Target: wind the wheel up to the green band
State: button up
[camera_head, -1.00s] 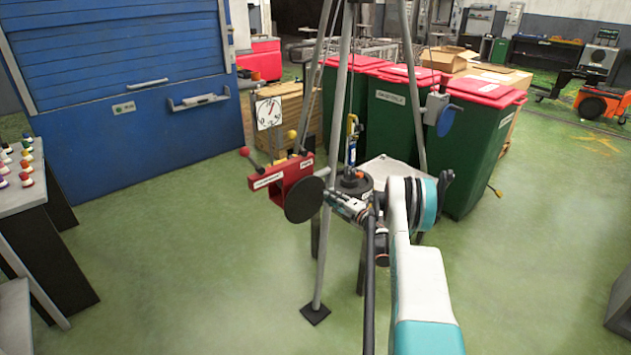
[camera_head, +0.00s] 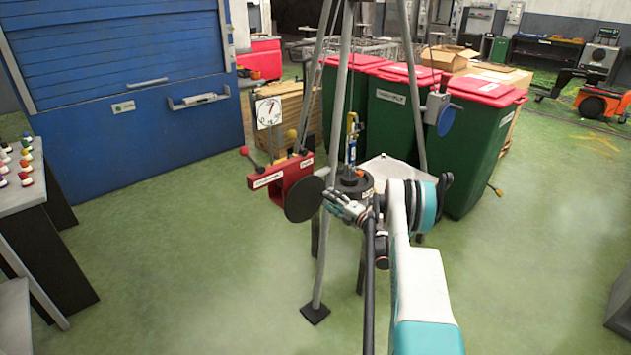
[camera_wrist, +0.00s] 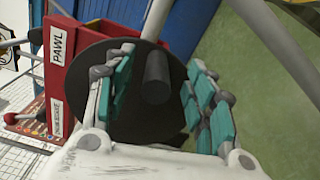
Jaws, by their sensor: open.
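The wheel (camera_head: 304,200) is a dark disc on the front of a red housing (camera_head: 283,180) in the head view. In the wrist view the wheel (camera_wrist: 120,120) fills the middle, and a dark cylindrical handle (camera_wrist: 157,78) sticks out from its face. My gripper (camera_wrist: 160,65) is open, with its teal-padded fingers on either side of the handle, a gap on both sides. In the head view my gripper (camera_head: 344,206) is just right of the wheel. A white dial (camera_head: 269,113) stands behind the housing. I cannot make out a green band on it.
Tripod legs (camera_head: 335,150) rise close behind my gripper. A dark cylindrical load (camera_head: 355,184) hangs beside it. Another part of the red housing labelled PAWL (camera_wrist: 65,45) is left of the wheel. Green bins (camera_head: 393,120) stand behind.

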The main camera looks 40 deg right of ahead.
jog(key=s, duration=0.7)
jog(key=shift+s+d, duration=0.4)
dwell(0.5)
jog(key=shift+w+a+r+n+g, duration=0.1)
jog(key=shift+w+n+g, duration=0.8)
jog(key=shift+n, duration=4.55)
jog(key=shift+w+a+r+n+g, duration=0.1)
jog(key=shift+w+n, duration=1.65)
jog(key=shift+n, duration=3.75)
jog(key=shift+w+a+n+g, duration=0.1)
jog(key=shift+w+n+g, duration=0.8)
jog(key=shift+n, duration=4.55)
